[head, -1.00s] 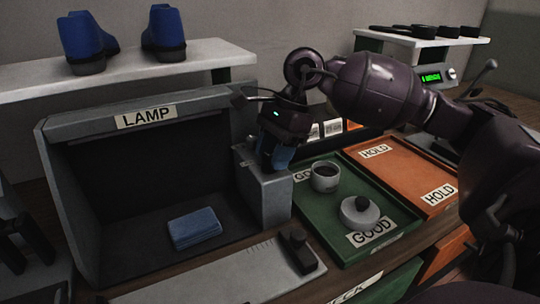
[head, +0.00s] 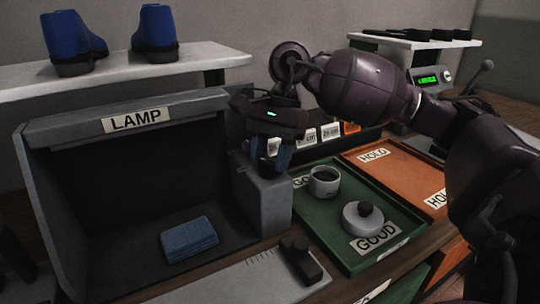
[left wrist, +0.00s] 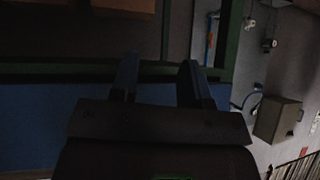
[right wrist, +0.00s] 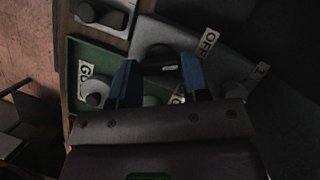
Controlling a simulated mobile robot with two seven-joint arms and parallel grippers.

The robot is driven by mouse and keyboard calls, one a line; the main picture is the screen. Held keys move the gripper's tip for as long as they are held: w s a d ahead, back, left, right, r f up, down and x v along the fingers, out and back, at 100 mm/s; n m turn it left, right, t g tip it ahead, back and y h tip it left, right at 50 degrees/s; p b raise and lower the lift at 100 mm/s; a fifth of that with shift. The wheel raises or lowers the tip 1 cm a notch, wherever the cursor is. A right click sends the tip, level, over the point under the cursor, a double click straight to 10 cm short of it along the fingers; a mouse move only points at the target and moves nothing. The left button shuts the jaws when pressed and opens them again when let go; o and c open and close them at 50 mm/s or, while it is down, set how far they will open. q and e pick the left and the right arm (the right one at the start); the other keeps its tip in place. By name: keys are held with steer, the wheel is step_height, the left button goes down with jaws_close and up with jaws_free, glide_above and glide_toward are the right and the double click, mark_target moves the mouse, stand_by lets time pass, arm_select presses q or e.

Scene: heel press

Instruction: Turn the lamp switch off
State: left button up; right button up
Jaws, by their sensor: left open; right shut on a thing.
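The grey lamp booth, labelled LAMP (head: 136,119), stands at left with a dark interior. A grey switch box (head: 264,200) adjoins its right side. My right gripper (head: 273,160) is at the top of this box, its blue fingers on either side of a dark switch knob. An OFF label (right wrist: 208,41) lies right of the knob, with another partly legible label further right. My left gripper (left wrist: 159,78) is open and empty, outside the head view.
A blue folded cloth (head: 189,239) lies in the booth. A green tray (head: 335,235) with a cup (head: 324,181) and a lidded round piece (head: 363,217) is right of the switch box. An orange tray (head: 400,180) lies beyond. Blue boots (head: 155,34) stand on the shelf above.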

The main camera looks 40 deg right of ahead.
steer(key=o, duration=0.9)
steer(key=p+v, duration=0.1)
steer(key=v, duration=0.9)
steer(key=shift+w+d+r, duration=0.1)
steer(key=shift+d+r, duration=0.1)
steer(key=shift+r, duration=0.15)
